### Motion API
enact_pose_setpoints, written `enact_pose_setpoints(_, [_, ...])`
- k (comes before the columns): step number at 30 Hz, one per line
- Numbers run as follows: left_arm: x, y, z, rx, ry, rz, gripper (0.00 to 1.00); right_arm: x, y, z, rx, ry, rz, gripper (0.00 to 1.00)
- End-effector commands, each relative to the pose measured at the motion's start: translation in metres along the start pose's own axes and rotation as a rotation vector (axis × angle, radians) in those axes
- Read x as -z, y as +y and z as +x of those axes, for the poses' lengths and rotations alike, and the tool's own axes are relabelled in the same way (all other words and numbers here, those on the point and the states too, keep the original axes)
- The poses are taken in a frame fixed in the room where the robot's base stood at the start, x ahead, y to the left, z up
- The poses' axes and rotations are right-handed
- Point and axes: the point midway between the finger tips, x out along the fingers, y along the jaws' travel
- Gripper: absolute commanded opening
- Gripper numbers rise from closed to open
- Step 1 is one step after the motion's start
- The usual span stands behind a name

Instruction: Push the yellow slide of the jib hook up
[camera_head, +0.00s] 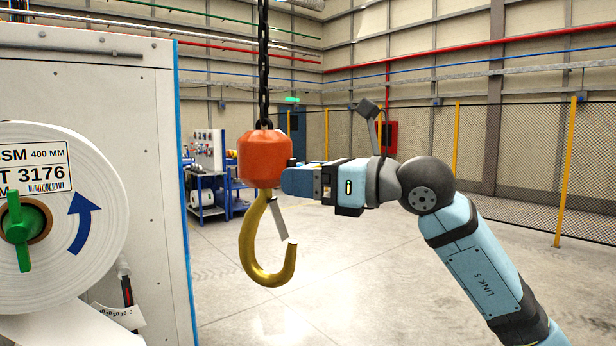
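The jib hook hangs in the middle of the view on a black chain (263,65). It has an orange block (264,157) on top, a brass-yellow hook (251,240) below, and a thin grey latch (279,219) across the hook's mouth. I cannot make out a separate yellow slide on it. My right gripper (292,181) comes in from the right, its tip at the lower right side of the orange block. I cannot tell whether it touches the block. Its fingers are seen side-on, so their opening is unclear. My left gripper is not in view.
A large white machine panel (133,150) with a blue edge fills the left, with a white reel (85,235) and a green knob (17,231) on it. Behind are a blue workbench (207,190) and a mesh fence (510,160). The floor below the hook is clear.

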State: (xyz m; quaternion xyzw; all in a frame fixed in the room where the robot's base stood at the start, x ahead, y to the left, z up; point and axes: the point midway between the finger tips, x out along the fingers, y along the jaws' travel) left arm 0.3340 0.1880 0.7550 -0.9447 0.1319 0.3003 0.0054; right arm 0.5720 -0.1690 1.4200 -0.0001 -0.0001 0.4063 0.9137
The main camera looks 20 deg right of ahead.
Motion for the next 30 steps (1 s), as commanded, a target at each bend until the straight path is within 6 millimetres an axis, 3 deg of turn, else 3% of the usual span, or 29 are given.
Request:
enact_pose_setpoints(1, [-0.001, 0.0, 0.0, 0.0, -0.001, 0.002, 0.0, 0.0, 0.0, 0.0, 0.0, 0.0, 0.0, 0.57])
enact_pose_setpoints(6, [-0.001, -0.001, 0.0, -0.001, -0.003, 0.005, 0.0, 0.0, 0.0, 0.0, 0.0, 0.0, 0.0, 0.21])
enact_pose_setpoints(10, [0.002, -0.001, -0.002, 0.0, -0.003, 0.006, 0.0, -0.008, 0.0, 0.0, 0.0, -0.001, 0.0, 0.21])
enact_pose_setpoints(15, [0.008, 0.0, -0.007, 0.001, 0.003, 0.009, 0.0, -0.033, 0.0, 0.0, 0.0, -0.002, 0.0, 0.21])
enact_pose_setpoints(23, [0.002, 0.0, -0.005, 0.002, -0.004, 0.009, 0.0, -0.034, 0.0, -0.001, 0.0, -0.005, 0.001, 0.21])
enact_pose_setpoints(24, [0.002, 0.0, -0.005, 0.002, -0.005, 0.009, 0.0, -0.035, 0.0, -0.001, 0.0, -0.005, 0.001, 0.68])
enact_pose_setpoints(27, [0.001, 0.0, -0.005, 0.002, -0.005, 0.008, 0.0, -0.034, 0.0, -0.001, 0.0, -0.004, 0.0, 0.89])
enact_pose_setpoints(30, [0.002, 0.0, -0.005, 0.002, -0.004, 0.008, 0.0, -0.033, 0.0, -0.001, 0.0, -0.003, 0.0, 0.89])
